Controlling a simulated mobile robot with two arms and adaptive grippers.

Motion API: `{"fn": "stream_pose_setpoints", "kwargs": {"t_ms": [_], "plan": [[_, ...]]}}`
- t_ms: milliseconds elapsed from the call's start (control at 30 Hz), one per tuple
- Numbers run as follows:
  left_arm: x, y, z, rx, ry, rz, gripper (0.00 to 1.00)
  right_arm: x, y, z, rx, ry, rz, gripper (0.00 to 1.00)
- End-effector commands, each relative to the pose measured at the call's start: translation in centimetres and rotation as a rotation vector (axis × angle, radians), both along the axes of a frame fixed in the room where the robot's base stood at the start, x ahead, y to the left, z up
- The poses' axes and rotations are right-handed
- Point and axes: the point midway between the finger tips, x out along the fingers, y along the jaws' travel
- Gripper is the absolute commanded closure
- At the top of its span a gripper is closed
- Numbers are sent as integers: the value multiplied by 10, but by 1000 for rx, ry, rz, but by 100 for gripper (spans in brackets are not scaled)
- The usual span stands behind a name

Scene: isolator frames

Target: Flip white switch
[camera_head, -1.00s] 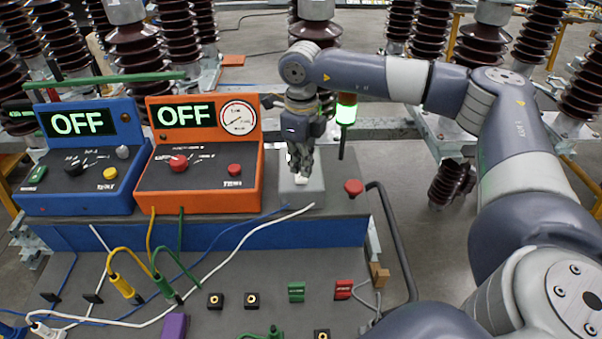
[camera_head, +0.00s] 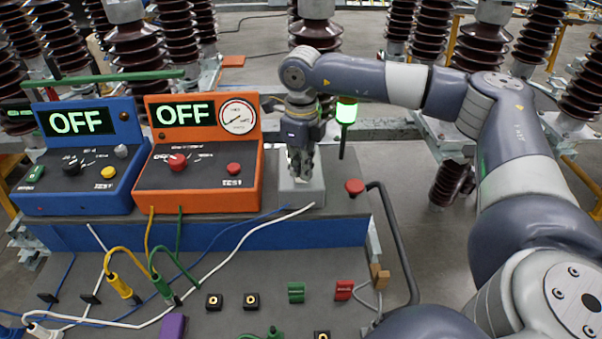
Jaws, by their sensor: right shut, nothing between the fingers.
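The switch's light grey box (camera_head: 312,191) stands on the upper shelf, right of the orange device. My right gripper (camera_head: 302,175) points down over this box, shut and empty, with its fingertips at the box's top. The white switch itself is hidden behind the fingers, so I cannot tell its position or whether the fingers touch it. My left gripper is not in view.
An orange device (camera_head: 249,190) and a blue device (camera_head: 75,198) both read OFF. A green lamp (camera_head: 346,112) stands behind the gripper. A red button (camera_head: 354,187) and a bent grey rail (camera_head: 398,245) are to the right. Cables cross the lower panel.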

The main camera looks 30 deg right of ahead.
Motion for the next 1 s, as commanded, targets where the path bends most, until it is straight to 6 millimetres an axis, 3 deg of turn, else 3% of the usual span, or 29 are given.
{"fn": "stream_pose_setpoints", "kwargs": {"t_ms": [633,1000], "plan": [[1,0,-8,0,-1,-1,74,-1,0,-12,0,2,0,100],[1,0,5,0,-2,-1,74,-1,0,7,-1,3,1,100]]}}
